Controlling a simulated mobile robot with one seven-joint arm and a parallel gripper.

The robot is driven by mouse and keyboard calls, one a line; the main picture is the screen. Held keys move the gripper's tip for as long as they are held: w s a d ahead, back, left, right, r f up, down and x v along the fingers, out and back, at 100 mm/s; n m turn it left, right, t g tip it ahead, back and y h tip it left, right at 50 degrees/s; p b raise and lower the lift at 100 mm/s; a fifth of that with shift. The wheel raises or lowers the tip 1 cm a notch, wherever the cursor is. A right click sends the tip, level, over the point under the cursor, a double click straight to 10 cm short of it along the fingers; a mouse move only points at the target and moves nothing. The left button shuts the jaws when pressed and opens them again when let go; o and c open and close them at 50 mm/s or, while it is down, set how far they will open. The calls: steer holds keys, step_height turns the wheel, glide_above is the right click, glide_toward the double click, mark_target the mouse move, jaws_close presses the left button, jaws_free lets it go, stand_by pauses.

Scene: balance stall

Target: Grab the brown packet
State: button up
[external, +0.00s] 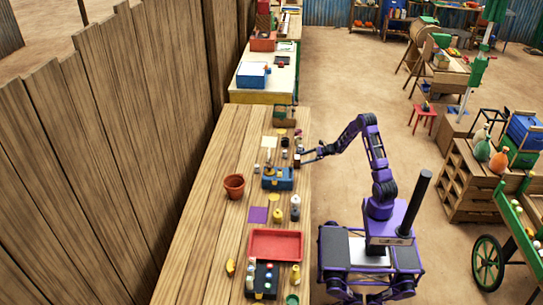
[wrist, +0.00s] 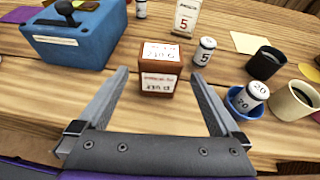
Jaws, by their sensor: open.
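The brown packet (wrist: 158,72) is a small upright box with white labels on its top and front. It stands on the wooden table, near its edge, in the wrist view. My gripper (wrist: 160,85) is open, with one finger to the left of the packet and one to the right. Both fingers look apart from it. In the external view my gripper (external: 303,158) reaches over the table's right edge, and the packet (external: 297,160) shows only as a small dark shape at the fingertips.
A blue box with a black lever (wrist: 70,38) stands left of the packet. Right of it are a white weight marked 5 (wrist: 204,50), a blue bowl (wrist: 240,104) holding a weight marked 20, a black cup (wrist: 265,63) and a cream cup (wrist: 290,104). A card (wrist: 186,17) stands behind.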

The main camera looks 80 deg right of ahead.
mark_target(297, 159)
steer(key=x, duration=0.4)
steer(key=shift+w+a+r, duration=0.1)
steer(key=shift+w+r, duration=0.1)
steer(key=shift+w, duration=0.3)
steer(key=c, duration=1.6)
